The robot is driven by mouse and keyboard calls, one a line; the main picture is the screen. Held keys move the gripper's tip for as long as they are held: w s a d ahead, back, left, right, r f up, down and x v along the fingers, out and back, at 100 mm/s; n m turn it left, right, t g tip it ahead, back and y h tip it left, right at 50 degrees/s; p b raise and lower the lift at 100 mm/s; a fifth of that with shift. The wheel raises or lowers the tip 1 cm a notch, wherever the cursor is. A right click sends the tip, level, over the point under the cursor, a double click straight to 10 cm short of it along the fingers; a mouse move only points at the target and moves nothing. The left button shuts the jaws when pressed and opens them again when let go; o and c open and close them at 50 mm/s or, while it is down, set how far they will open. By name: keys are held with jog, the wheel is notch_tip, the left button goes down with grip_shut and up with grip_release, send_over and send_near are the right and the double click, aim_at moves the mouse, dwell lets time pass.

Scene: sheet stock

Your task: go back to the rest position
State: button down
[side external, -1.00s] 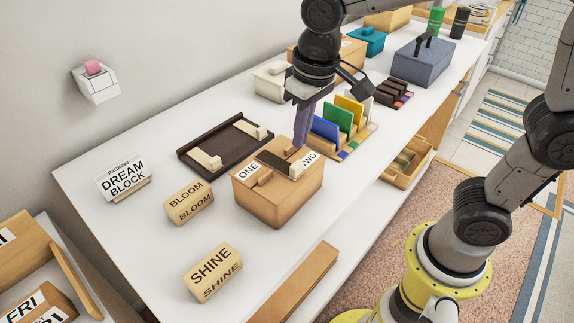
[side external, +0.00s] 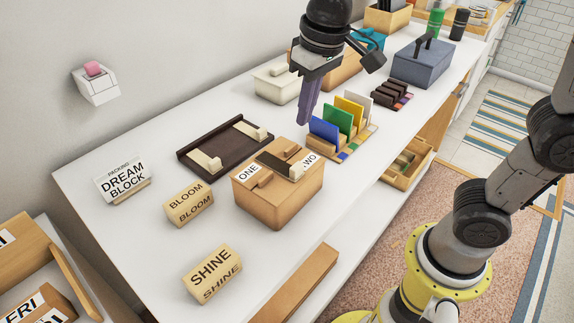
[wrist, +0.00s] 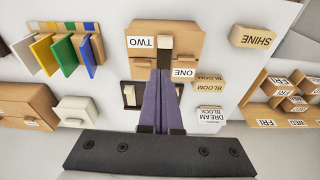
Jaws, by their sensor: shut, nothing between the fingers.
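My gripper (side external: 304,121) is shut and empty, fingers pointing down, in the air above the far side of the wooden box. The wooden box (side external: 282,207) carries the labels ONE and TWO and stands on the white table (side external: 110,235). A dark strip with a cream block (side external: 296,171) at its end lies across the box top between the labels. In the wrist view the closed purple fingers (wrist: 160,78) reach toward the box (wrist: 190,29), and their tips hide part of its top.
A dark tray (side external: 226,166) with cream blocks lies left of my gripper. A rack of coloured sheets (side external: 341,118) stands close on the right. BLOOM (side external: 189,205), SHINE (side external: 212,271) and DREAM BLOCK (side external: 123,181) signs stand at the front left. Several boxes line the back.

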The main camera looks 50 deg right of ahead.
jog(key=s+d+r+m+t, duration=0.1)
jog(key=s+d+r, duration=0.2)
jog(key=s+d, duration=0.1)
jog(key=s+d+f+t, duration=0.1)
jog(key=s+d+f, duration=0.1)
jog(key=s, duration=0.3)
jog(key=s+d+f+n+t, duration=0.1)
jog(key=s+d+f, duration=0.1)
jog(key=s+f, duration=0.2)
jog(key=shift+s+d+f+t, duration=0.3)
jog(key=shift+s+d+f, duration=0.1)
jog(key=shift+s, duration=0.6)
